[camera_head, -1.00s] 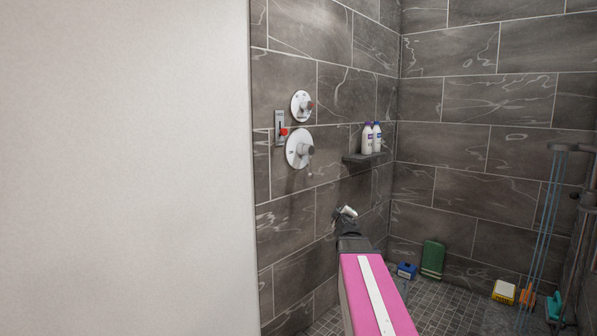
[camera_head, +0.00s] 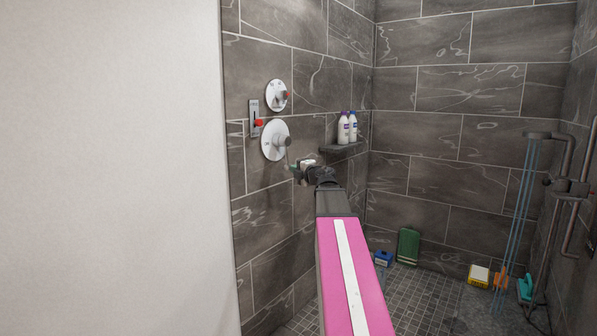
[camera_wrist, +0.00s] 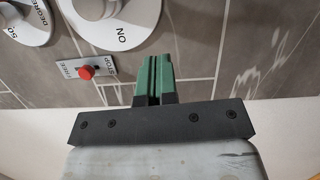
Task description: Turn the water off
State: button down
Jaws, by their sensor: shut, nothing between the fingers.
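On the tiled wall in the head view are an upper round white dial (camera_head: 277,95) and a larger lower one (camera_head: 274,140), each with a grey knob. Beside them is a small plate with a red button (camera_head: 259,122). In the wrist view, the larger dial (camera_wrist: 122,33) reads ON, and the red button (camera_wrist: 86,72) sits between FREE and STOP. Blue streams of water (camera_head: 522,185) fall from a pipe fitting at right. My gripper (camera_head: 293,170), with green fingers, is shut and empty, just below and right of the larger dial. Contact with its knob cannot be told.
A small shelf (camera_head: 341,148) with two white bottles (camera_head: 347,128) is right of the dials. A white wall (camera_head: 115,170) fills the left. A green container (camera_head: 408,246), a blue box (camera_head: 383,258) and a yellow box (camera_head: 479,275) stand on the floor by the back wall.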

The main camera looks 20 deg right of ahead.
aim_at(286, 165)
jog(key=w, duration=0.9)
jog(key=shift+w+r, duration=0.15)
jog(key=shift+w, duration=0.2)
jog(key=shift+w+d+n, duration=0.15)
jog(key=shift+d+n, duration=0.1)
jog(key=shift+n, duration=0.05)
